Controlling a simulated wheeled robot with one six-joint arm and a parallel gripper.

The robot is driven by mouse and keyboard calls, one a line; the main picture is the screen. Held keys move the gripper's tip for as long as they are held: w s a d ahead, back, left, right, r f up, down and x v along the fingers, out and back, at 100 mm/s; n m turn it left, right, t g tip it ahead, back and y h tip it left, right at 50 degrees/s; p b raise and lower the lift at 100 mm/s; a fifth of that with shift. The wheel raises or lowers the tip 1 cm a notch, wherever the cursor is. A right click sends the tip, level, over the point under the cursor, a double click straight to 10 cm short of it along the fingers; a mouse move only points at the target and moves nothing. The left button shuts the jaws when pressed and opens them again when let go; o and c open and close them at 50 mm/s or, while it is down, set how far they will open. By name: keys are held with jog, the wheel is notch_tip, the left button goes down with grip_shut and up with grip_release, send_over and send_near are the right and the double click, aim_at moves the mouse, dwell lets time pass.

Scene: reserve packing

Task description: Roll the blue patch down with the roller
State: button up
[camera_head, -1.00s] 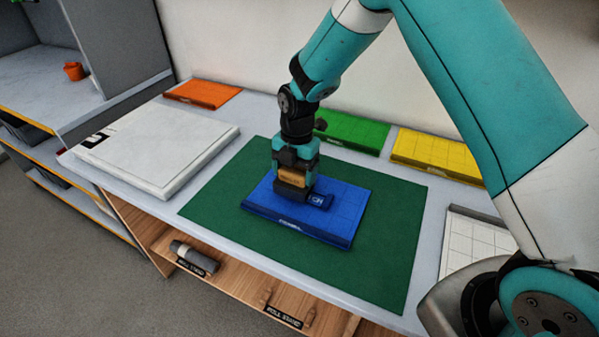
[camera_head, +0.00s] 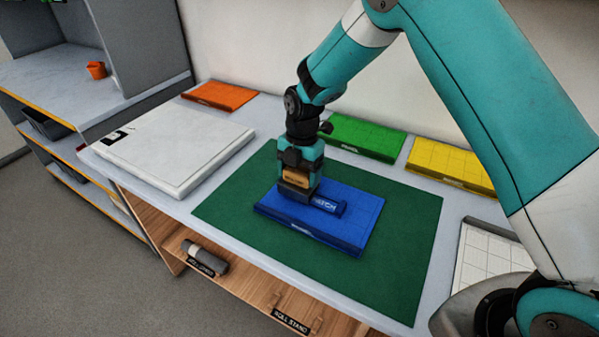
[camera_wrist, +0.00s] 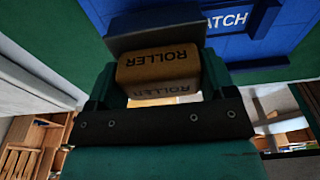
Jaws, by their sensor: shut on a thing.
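The blue board (camera_head: 345,230) lies flat on a dark green mat (camera_head: 235,215) on the table. The blue patch (camera_head: 329,205), with "PATCH" partly readable on it, lies on the board just right of my gripper. The patch also shows at the top right of the wrist view (camera_wrist: 262,18). My gripper (camera_head: 297,184) points down over the board's left part. It is shut on the roller (camera_head: 296,178), whose tan block reads "ROLLER" in the wrist view (camera_wrist: 158,66). The roller's dark lower part is at the board's surface beside the patch; exact contact cannot be told.
A white panel (camera_head: 175,150) lies at the left. Orange (camera_head: 220,94), green (camera_head: 365,137) and yellow (camera_head: 450,165) boards line the back. A white gridded tray (camera_head: 490,260) is at the right. A grey roll (camera_head: 205,257) and a label "ROLL STAND" (camera_head: 290,320) show on the shelf below.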

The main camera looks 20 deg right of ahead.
notch_tip(320, 180, up, 9)
jog(key=p, duration=0.5)
jog(key=shift+r+p, duration=0.15)
jog(key=shift+p, duration=0.25)
